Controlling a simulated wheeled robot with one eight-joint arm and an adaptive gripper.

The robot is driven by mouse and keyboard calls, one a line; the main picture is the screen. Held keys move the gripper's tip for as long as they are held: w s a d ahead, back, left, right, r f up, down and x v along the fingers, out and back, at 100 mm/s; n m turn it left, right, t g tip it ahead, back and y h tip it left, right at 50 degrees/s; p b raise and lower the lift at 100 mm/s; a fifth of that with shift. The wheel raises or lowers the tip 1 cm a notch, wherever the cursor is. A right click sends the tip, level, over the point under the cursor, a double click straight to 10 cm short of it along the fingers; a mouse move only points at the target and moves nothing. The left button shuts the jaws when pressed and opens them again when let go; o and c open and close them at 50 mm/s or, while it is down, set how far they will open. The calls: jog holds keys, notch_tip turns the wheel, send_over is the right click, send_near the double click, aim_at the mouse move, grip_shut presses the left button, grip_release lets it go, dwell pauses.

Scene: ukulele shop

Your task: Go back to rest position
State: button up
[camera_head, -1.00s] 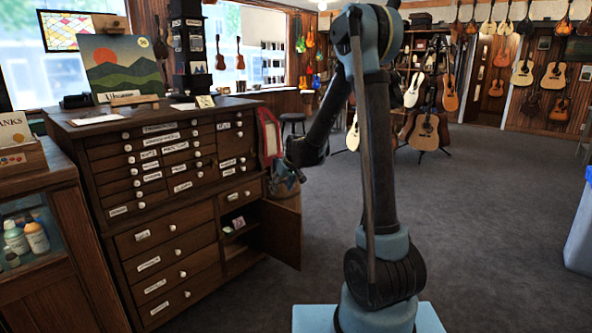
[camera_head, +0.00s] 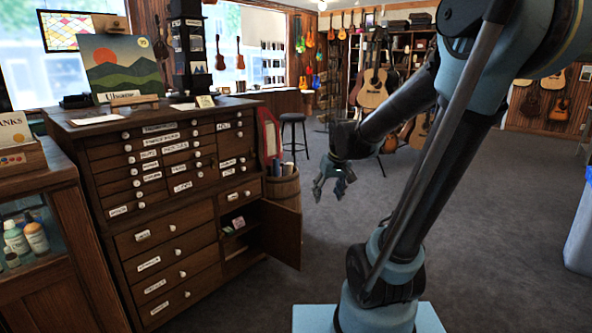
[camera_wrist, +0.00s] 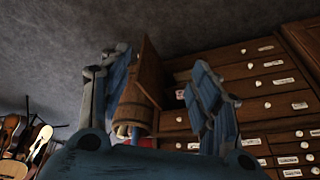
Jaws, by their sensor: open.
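My gripper (camera_head: 334,182) hangs in the air to the right of the wooden drawer cabinet, with its fingers pointing down. It is open and empty. In the camera_wrist view my gripper (camera_wrist: 160,90) shows its two blue fingers spread apart, with nothing between them being held. The drawer cabinet (camera_head: 190,225) and its open lower door (camera_head: 281,233) stand apart from the gripper. The cabinet also shows in the camera_wrist view (camera_wrist: 262,85), tilted.
A wooden barrel (camera_head: 283,190) stands behind the open door, with a stool (camera_head: 294,125) further back. Guitars (camera_head: 373,88) stand at the back. A light bin (camera_head: 580,225) is at the right edge. Grey carpet (camera_head: 500,220) is clear on the right.

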jog(key=s+d+f+m, duration=0.1)
jog(key=s+d, duration=0.3)
jog(key=s, duration=0.6)
jog(key=s+d+f+m+g+h, duration=0.1)
jog(key=s+d+f, duration=0.3)
jog(key=s, duration=0.5)
jog(key=shift+s+f+m, duration=0.35)
jog(key=shift+m, duration=0.05)
jog(key=shift+s+f+g, duration=0.2)
jog(key=shift+s+g, duration=0.1)
jog(key=shift+c, duration=0.8)
jog(key=shift+s, duration=0.1)
jog(key=c, duration=0.4)
jog(key=shift+d, duration=0.2)
